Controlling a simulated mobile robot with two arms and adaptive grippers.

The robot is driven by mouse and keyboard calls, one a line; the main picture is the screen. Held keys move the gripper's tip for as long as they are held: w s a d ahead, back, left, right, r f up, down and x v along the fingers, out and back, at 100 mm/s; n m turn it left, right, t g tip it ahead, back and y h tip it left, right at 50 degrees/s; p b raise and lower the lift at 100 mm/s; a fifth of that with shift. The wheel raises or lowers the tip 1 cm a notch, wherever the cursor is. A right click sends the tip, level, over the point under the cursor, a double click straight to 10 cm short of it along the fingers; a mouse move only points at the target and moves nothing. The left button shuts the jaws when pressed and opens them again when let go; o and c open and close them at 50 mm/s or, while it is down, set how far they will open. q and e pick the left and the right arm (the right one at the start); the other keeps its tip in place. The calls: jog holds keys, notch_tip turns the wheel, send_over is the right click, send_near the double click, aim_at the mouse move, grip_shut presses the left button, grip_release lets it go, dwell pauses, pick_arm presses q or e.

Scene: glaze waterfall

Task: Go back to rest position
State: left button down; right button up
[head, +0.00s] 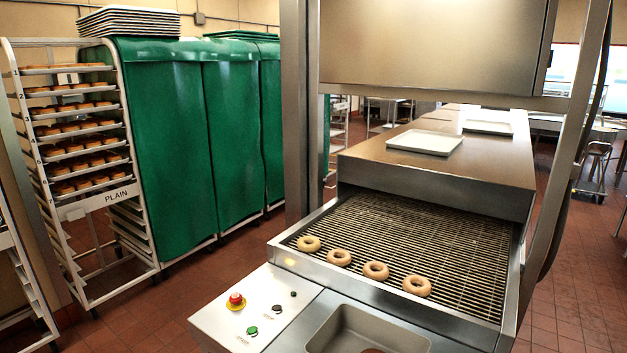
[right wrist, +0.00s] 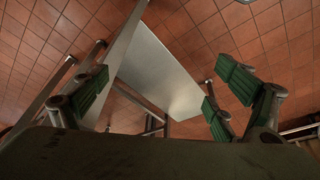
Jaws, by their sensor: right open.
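My right gripper (right wrist: 158,92) shows in the right wrist view, with green-padded fingers spread wide apart and nothing between them. Beyond the fingers are a pale metal panel (right wrist: 160,72) and red tile floor. Neither gripper shows in the head view, and my left gripper is in no view. In the head view, several ring doughnuts (head: 376,270) lie in a row across the wire conveyor (head: 440,240) of the glazing machine.
A control panel with a red button (head: 236,300) and a grey basin (head: 368,332) are at the front. A rack of doughnut trays (head: 75,150) and green-covered racks (head: 165,150) stand left. A white tray (head: 425,142) lies on the machine's top. Tile floor (head: 570,300) is open at right.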

jog(key=s+f+g, duration=0.1)
jog(key=s+f, duration=0.1)
jog(key=f, duration=0.9)
jog(key=s+f, duration=0.2)
jog(key=f, duration=0.9)
jog(key=s+d+f+g, duration=0.1)
jog(key=s+d+f, duration=0.2)
jog(key=s+f, duration=1.1)
jog(key=shift+s+f, duration=0.3)
jog(key=shift+s, duration=0.65)
